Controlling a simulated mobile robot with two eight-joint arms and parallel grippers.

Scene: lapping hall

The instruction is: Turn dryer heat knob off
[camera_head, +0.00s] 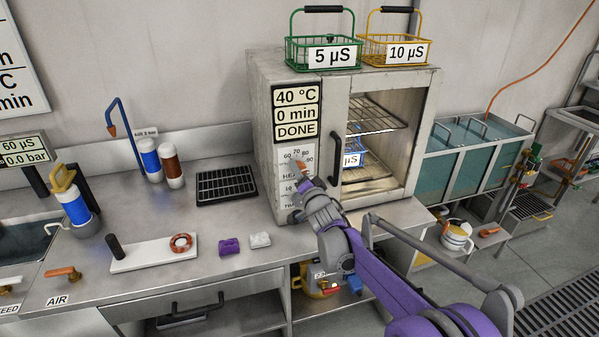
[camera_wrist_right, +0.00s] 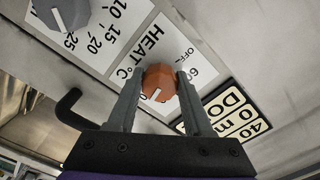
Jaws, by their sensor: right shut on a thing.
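The dryer (camera_head: 262,101) stands on the bench with its display reading 40 °C, 0 min, DONE. Its orange heat knob (camera_wrist_right: 160,84) sits on the HEAT °C dial plate (camera_wrist_right: 133,60). In the head view the knob (camera_head: 301,168) is partly hidden by my right gripper (camera_head: 306,186). In the right wrist view my right gripper (camera_wrist_right: 158,92) has its two fingers on either side of the knob, shut on it. The knob's white mark shows, but I cannot tell exactly which number it points at. My left gripper is not in view.
A grey timer knob (camera_wrist_right: 62,12) is beside the heat dial. A black door handle (camera_head: 334,158) stands out at the right of the panel. Green (camera_head: 292,55) and yellow (camera_head: 372,52) baskets sit on top of the dryer. A black rack (camera_head: 227,184) lies on the bench to the left.

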